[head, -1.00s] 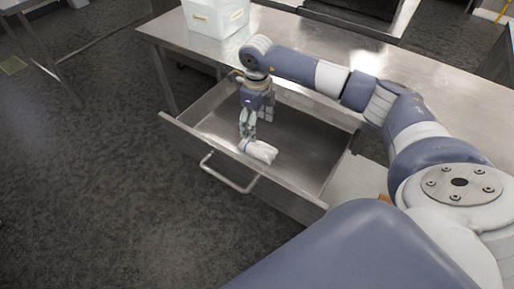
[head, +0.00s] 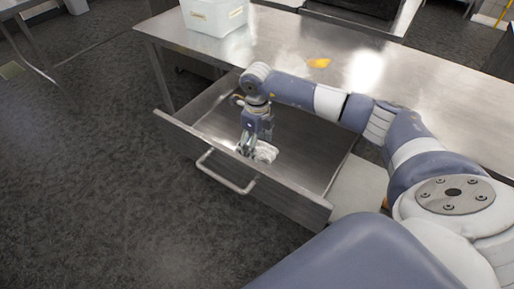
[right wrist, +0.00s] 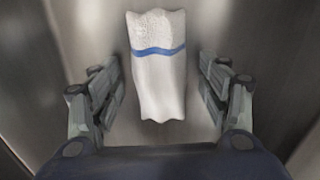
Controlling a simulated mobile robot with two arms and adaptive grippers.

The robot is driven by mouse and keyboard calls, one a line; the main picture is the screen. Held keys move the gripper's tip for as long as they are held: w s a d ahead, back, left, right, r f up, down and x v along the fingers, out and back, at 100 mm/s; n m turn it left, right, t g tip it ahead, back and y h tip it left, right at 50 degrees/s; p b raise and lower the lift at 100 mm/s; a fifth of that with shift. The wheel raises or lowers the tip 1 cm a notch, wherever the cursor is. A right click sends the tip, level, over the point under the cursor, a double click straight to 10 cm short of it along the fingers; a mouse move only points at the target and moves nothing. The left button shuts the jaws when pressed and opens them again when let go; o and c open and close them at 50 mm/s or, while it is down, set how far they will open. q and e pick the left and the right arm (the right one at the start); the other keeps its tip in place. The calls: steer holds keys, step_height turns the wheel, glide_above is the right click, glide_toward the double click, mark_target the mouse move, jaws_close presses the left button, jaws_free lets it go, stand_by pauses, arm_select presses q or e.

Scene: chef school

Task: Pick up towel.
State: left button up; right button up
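The towel (right wrist: 158,80) is a rolled white cloth with a blue stripe, lying on the bottom of the open drawer (head: 305,140). It also shows in the head view (head: 264,153), partly hidden by my right gripper (head: 250,145). In the right wrist view my right gripper (right wrist: 160,92) is open, with one finger on each side of the towel's lower part. A gap shows between the towel and each finger. My left gripper is not in view.
The drawer's front wall with its handle (head: 226,175) is on the near side. The steel table (head: 290,40) stands over the drawer and carries a pale plastic container (head: 214,14) and a small yellow item (head: 319,63). Floor is clear at left.

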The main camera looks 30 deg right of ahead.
steer(key=c, duration=0.9)
steer(key=shift+o, duration=0.2)
steer(key=shift+r, duration=0.1)
step_height(320, 180, up, 10)
steer(key=shift+f+b, duration=0.1)
steer(key=shift+b, duration=0.35)
steer(key=shift+o, duration=0.6)
